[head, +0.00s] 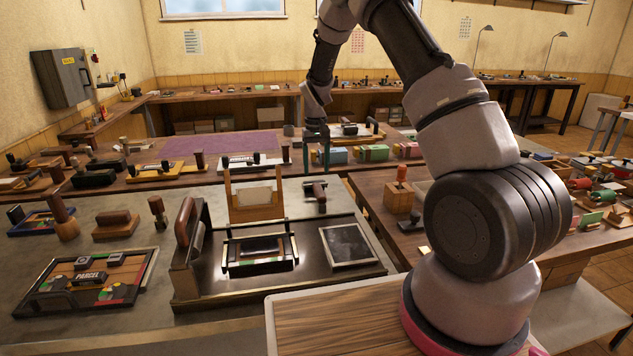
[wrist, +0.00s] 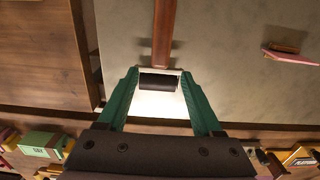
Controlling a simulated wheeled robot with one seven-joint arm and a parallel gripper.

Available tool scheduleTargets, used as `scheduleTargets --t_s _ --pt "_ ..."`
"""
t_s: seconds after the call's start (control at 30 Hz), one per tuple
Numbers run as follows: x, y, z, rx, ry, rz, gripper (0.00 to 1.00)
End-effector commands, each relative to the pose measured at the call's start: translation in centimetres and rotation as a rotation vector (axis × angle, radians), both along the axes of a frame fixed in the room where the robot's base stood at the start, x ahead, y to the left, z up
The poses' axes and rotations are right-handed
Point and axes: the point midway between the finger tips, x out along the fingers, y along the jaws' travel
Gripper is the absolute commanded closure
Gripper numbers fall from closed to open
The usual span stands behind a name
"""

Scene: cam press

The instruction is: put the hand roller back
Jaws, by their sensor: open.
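The hand roller (head: 320,192) lies on the grey bench top behind the press, near the bench's far edge. It has a red-brown handle and a black cylinder. My gripper (head: 318,165) is above and behind it, pointing down, with green fingers. In the wrist view the roller's black cylinder (wrist: 158,83) shows between the open fingertips of my gripper (wrist: 159,80), its handle running toward the top. The fingers are apart and grip nothing. A pale bright patch shows just below the cylinder. I cannot tell how high the fingertips are above it.
The press (head: 258,250) stands in front, with an upright wooden board (head: 255,196) and a dark framed slab (head: 348,245) at its right. A stamp tray (head: 88,283) and several hand stamps are on the left. Green and pink boxes line the bench behind.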

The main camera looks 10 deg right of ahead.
Motion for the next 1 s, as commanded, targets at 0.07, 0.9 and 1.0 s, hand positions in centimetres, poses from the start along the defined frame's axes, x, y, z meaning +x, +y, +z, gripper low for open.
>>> scheduleTargets --t_s 0.07,0.9,1.0 --pt "0.1 0.0 1.5 0.000 -0.003 0.000 0.33" --pt "-12.6 -3.7 25.6 0.154 -0.266 -0.179 0.33" --pt "-16.0 -4.3 28.2 0.180 -0.318 -0.210 0.33"
